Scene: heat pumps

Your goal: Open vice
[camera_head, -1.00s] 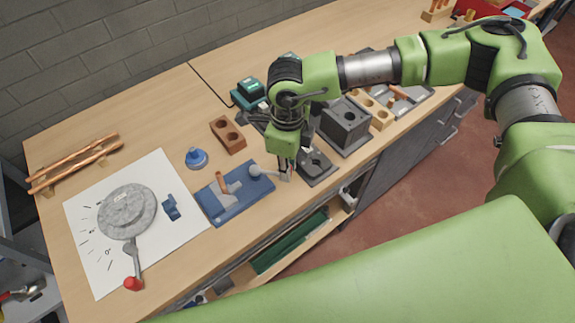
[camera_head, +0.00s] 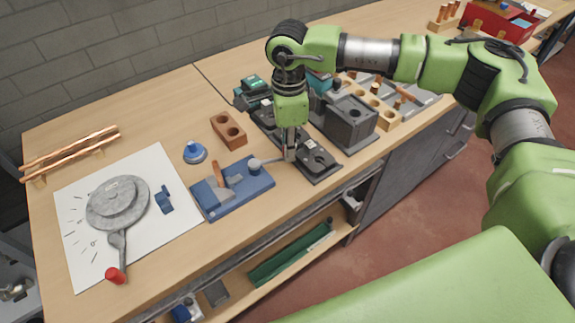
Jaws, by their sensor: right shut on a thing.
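The vice (camera_head: 237,201) is a blue base near the bench's front edge, with grey jaw parts and an upright copper-coloured piece (camera_head: 217,174) at them. A grey round hub (camera_head: 254,164) sits at its right end, and a short lever (camera_head: 272,161) runs right from it. My right gripper (camera_head: 290,158) points down at the lever's outer end and is shut on it. The fingertips are small, and they partly hide the lever's end. My left gripper is not in view.
A dark flat fixture (camera_head: 318,163) lies just right of my gripper, with a dark block (camera_head: 350,123) beyond. A brown holed block (camera_head: 229,131) and a blue cone (camera_head: 194,152) stand behind the vice. A grey disc tool (camera_head: 117,203) lies on white paper at left.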

